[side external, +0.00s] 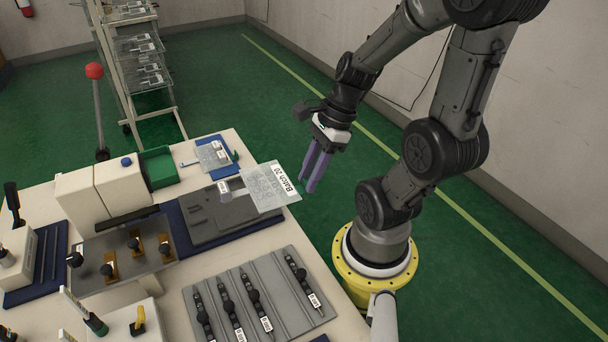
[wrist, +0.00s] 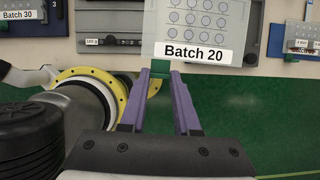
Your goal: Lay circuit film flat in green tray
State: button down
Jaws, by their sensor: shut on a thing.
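The circuit film (side external: 262,188) is a clear sheet with rows of circles and a "Batch 20" label; it also fills the top middle of the wrist view (wrist: 198,18). My gripper (side external: 308,188) has its purple fingers shut on a small green tab at the film's edge, seen between the fingertips in the wrist view (wrist: 160,72). The film is held roughly level over the table's edge, partly above a grey plate on a blue mat. A green tray (side external: 158,168) stands farther back, beside the cream press. Its inside is hard to make out.
A blue board (side external: 222,143) with another film lies behind the held film. A grey rack (side external: 262,300) with several black tools is at the front. The press (side external: 98,196) has a red-knobbed lever (side external: 95,72). Open floor lies right of the table.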

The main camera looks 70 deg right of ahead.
jog(key=w+d+r+m, duration=0.1)
jog(key=w+d+r, duration=0.3)
jog(key=w+d, duration=0.25)
jog(key=w+d+r+m, duration=0.1)
jog(key=w+d+r, duration=0.3)
jog(key=w+d, duration=0.7)
jog(key=w, duration=1.2)
jog(key=w+a+f+n, duration=0.1)
jog(key=w+a+f, duration=0.2)
jog(key=w+f, duration=0.3)
jog(key=w+a+f+n, duration=0.1)
jog(key=w+a+f, duration=0.2)
jog(key=w+f, duration=0.4)
jog(key=shift+a+f+n, duration=0.15)
jog(key=shift+f+n, duration=0.15)
jog(key=shift+f, duration=0.35)
